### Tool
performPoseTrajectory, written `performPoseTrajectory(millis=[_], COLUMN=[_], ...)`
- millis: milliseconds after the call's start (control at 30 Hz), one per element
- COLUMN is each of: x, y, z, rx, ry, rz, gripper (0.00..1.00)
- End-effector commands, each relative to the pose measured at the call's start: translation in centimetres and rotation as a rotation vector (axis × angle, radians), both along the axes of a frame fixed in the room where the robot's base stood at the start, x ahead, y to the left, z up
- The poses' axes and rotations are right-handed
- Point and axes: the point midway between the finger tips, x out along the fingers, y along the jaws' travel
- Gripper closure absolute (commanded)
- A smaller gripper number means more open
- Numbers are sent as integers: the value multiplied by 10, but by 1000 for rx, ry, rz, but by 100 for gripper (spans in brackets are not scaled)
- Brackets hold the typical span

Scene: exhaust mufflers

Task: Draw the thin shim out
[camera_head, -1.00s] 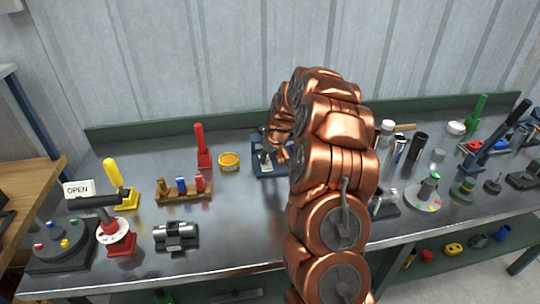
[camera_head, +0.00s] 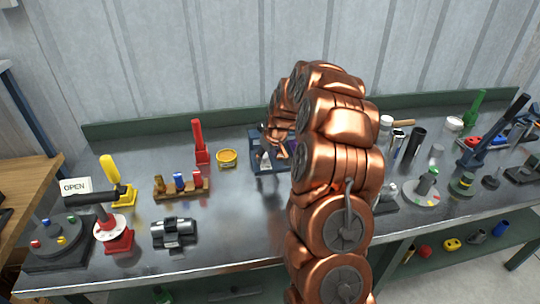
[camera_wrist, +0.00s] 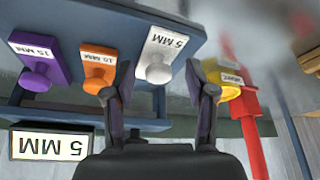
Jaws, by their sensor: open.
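A blue rack (camera_head: 257,166) stands at the back of the bench, partly hidden by my arm. In the wrist view the blue rack (camera_wrist: 60,112) holds three knobbed plates in a row: a purple one (camera_wrist: 36,58) marked 15 MM, an orange one (camera_wrist: 99,62) marked 10 MM and a white one (camera_wrist: 172,42) marked 5 MM, the thin shim. A framed sign (camera_wrist: 50,143) also reads 5 MM. My gripper (camera_wrist: 160,88) is open, its fingers apart on either side below the white plate's knob. Whether a finger touches the orange knob, I cannot tell.
Bare bench lies in front (camera_head: 240,215).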

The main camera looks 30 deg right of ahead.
Motion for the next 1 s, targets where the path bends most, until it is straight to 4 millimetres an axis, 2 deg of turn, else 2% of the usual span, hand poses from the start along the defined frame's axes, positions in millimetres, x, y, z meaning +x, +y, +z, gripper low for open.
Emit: performPoseTrajectory(millis=[233, 433, 900, 1000], x=[-2, -10, -41, -46], y=[-1, -1, 0, 0], z=[6, 24, 96, 106], rx=[-1, -1, -2, -2], ry=[-3, -2, -4, -4], rz=[-2, -1, -1, -1], gripper=[44, 44, 44, 44])
